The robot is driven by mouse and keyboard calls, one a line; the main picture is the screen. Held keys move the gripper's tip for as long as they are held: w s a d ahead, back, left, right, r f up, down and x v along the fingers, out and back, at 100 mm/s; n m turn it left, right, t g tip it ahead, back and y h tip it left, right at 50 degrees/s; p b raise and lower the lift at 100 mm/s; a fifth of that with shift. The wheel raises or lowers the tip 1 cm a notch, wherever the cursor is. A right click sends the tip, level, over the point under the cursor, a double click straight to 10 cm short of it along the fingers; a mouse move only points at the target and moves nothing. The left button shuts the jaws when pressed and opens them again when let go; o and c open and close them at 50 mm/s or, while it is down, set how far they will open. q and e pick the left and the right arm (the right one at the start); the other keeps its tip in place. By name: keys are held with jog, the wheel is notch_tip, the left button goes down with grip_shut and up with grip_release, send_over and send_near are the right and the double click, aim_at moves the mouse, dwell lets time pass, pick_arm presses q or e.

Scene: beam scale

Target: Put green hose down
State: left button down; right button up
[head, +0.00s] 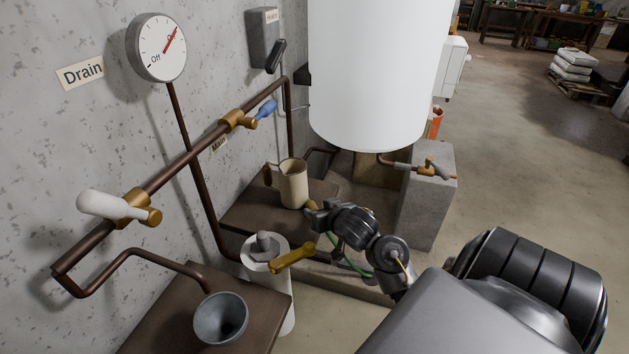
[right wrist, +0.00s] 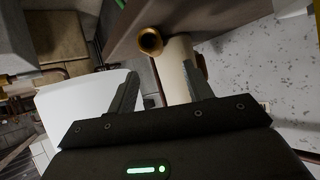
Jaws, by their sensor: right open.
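The green hose (head: 357,269) shows only in short stretches behind and beside my right arm, low on the floor side. A brass end piece (head: 311,205) shows beside my right gripper; I cannot tell for sure that it belongs to the hose. My right gripper (head: 314,216) is open, close to the beige jug (head: 293,186). A brass ring (right wrist: 150,41) and a pale cylinder (right wrist: 178,68) lie beyond the fingertips. My left gripper is out of view.
The jug stands on a brown bench (head: 240,215). A white tank (head: 375,75) hangs above, with a concrete block (head: 427,205) to the right.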

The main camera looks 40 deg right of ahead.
jog(key=p+v, duration=0.2)
jog(key=v, duration=0.5)
dwell(0.4)
